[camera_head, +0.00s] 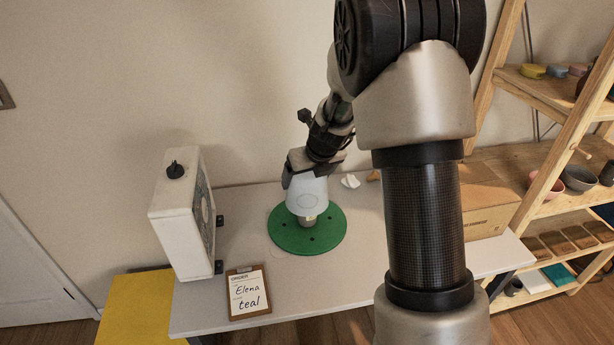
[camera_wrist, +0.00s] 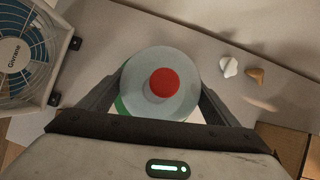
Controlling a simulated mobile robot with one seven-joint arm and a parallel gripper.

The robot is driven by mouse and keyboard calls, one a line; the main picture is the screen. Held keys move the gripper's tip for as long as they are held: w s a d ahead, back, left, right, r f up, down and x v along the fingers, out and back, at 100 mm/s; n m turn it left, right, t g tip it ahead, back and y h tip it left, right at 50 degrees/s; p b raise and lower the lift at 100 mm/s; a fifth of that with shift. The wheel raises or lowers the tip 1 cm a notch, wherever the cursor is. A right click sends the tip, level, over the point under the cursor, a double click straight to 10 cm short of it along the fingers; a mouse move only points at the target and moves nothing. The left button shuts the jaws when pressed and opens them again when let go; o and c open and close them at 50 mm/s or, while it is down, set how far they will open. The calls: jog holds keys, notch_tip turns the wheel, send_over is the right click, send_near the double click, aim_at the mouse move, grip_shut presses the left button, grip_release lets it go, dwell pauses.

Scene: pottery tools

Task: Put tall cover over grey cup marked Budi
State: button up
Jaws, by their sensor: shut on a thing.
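My gripper (camera_head: 306,172) is shut on a tall pale cover (camera_head: 307,198), which is upright above the green round board (camera_head: 283,240). In the wrist view, the cover (camera_wrist: 186,68) has a red knob (camera_wrist: 164,83) on top and sits between my gripper's fingers (camera_wrist: 160,95). A small grey-brown cup (camera_head: 306,222) with a light label shows below the cover's lower edge, on the board. Its upper part is hidden, and its label is too small to read. I cannot tell how far the cover surrounds it.
A white fan unit (camera_head: 182,225) stands left of the board. A clipboard (camera_head: 248,292) reading "Elena teal" lies at the table's front. A cardboard box (camera_head: 488,200) and wooden shelf (camera_head: 560,205) stand right.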

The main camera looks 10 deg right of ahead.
jog(key=shift+f+b, duration=2.7)
jog(key=shift+f, duration=1.25)
jog(key=o, duration=1)
jog(key=p+v, duration=0.6)
jog(key=v, duration=1)
jog(key=shift+r, duration=0.2)
jog(key=shift+s+r, duration=0.4)
jog(key=shift+r, duration=0.05)
